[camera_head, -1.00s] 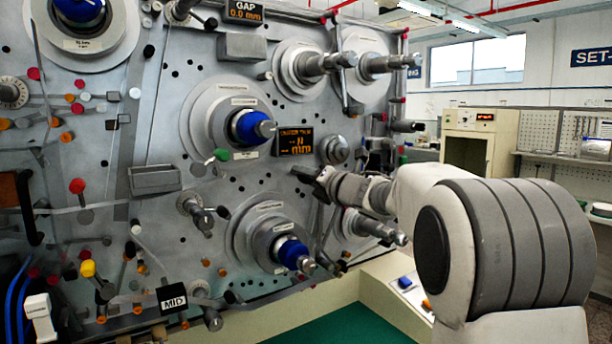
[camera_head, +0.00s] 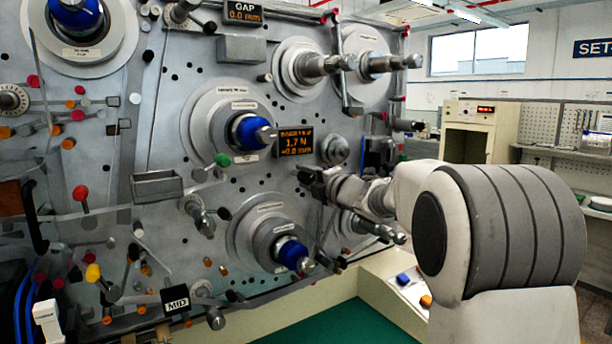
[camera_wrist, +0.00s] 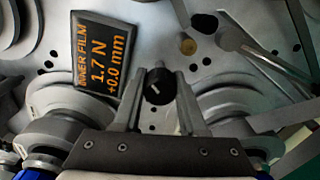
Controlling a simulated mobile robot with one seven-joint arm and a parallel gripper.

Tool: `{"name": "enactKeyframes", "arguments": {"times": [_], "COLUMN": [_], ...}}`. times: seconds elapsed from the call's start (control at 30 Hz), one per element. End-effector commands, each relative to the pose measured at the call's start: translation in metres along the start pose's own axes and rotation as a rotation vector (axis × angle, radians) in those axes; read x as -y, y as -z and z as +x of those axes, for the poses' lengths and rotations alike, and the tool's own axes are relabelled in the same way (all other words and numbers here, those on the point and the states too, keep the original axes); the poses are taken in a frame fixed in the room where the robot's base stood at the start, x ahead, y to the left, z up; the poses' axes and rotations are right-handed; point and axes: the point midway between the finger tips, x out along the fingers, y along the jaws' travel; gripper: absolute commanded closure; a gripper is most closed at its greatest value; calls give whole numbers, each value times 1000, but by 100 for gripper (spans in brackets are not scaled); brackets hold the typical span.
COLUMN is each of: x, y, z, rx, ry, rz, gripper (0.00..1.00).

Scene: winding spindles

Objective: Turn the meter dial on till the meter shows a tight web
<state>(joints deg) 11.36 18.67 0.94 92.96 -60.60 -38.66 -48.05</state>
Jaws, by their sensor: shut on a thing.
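The meter (camera_wrist: 97,60) is a black display with orange figures reading 1.7 N and +0.0 mm in the wrist view. In the head view the meter (camera_head: 294,142) sits mid-panel, right of a blue-hubbed spindle. The meter dial (camera_wrist: 157,87) is a small round black knob with a light pointer mark, below right of the meter. My gripper (camera_wrist: 159,82) has one finger on each side of the dial and is shut on it. In the head view my gripper (camera_head: 303,174) reaches the panel just below the meter, and I cannot make out the dial there.
Blue-hubbed spindles stand out above (camera_head: 249,131) and below (camera_head: 289,252) my gripper's left side. A bare metal spindle (camera_head: 325,65) projects above. A grey open box (camera_head: 157,186) is fixed at left. A gap display (camera_head: 243,12) reads 0.0 mm.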

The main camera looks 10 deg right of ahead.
Motion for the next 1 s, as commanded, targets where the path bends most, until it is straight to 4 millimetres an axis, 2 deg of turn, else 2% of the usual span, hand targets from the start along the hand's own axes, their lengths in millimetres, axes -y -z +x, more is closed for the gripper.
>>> {"name": "enactKeyframes", "arguments": {"times": [0.43, 0.47, 0.6, 0.87, 1.0], "x": [1, 1, 1, 0, 0], "y": [0, 0, 0, 0, -1], "z": [0, 0, 0, 0, -6], "rx": [1, 1, 1, 0, 1], "ry": [1, 1, 1, 0, 0], "rz": [10, 10, 9, 9, 8], "gripper": [100, 53, 29, 29, 29]}}
